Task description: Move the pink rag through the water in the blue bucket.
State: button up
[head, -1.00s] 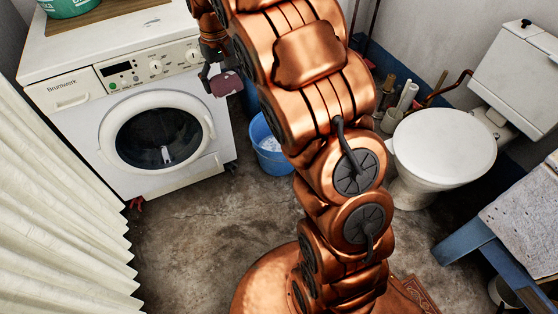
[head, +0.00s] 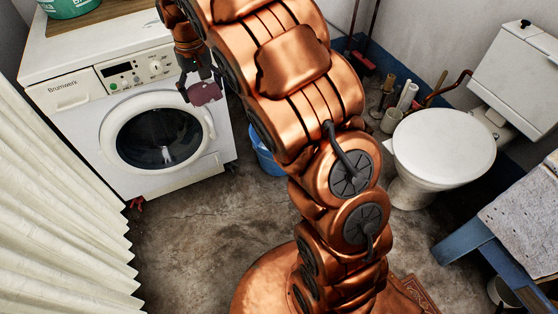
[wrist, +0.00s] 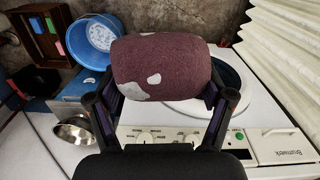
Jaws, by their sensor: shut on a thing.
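The pink rag (head: 206,93) looks dull mauve and hangs from my gripper (head: 197,86), in front of the washing machine's right side. In the wrist view the rag (wrist: 160,62) is a bulging bundle with pale patches, between the two fingers of my gripper, which is shut on it. The blue bucket (head: 264,159) stands on the floor right of the washing machine, partly hidden by my arm. In the wrist view the bucket (wrist: 97,33) shows pale blue water inside, at the rag's upper left. The rag is outside the bucket, held well above the floor.
The washing machine (head: 105,158) has a round door and a control panel. A toilet (head: 440,150) stands at the right and a white curtain (head: 50,210) at the left. A metal bowl (wrist: 74,130) and a wooden crate (wrist: 45,32) show in the wrist view. The front floor is bare.

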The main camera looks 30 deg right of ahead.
jog(key=d, duration=0.6)
jog(key=shift+a, duration=0.15)
jog(key=shift+a+p, duration=0.45)
jog(key=shift+a, duration=2.45)
jog(key=shift+d, duration=0.1)
jog(key=d, duration=0.6)
jog(key=shift+a, duration=0.15)
